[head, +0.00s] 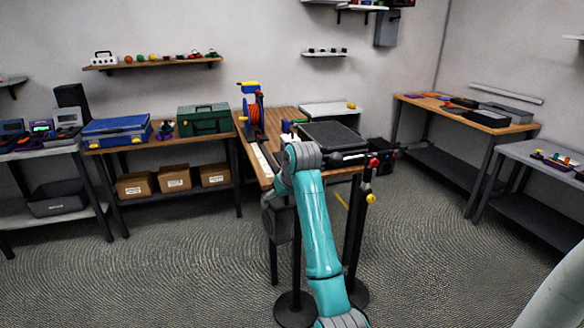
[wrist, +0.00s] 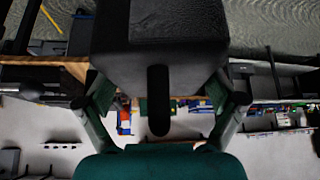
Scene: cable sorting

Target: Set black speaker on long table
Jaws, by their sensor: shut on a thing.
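My gripper (wrist: 160,95) is shut on the black speaker (wrist: 160,45), a large dark box that fills the upper middle of the wrist view between the two green fingers. A long wooden-topped table (head: 268,122) runs away from me in the middle.
A dark flat-topped thing (head: 330,136) stands at the table's near right, partly behind my arm. An orange reel (head: 255,112) and a white board (head: 330,109) are farther back. A green case (head: 203,119) and blue case (head: 117,131) are left. Another wooden-topped table (head: 470,112) stands right.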

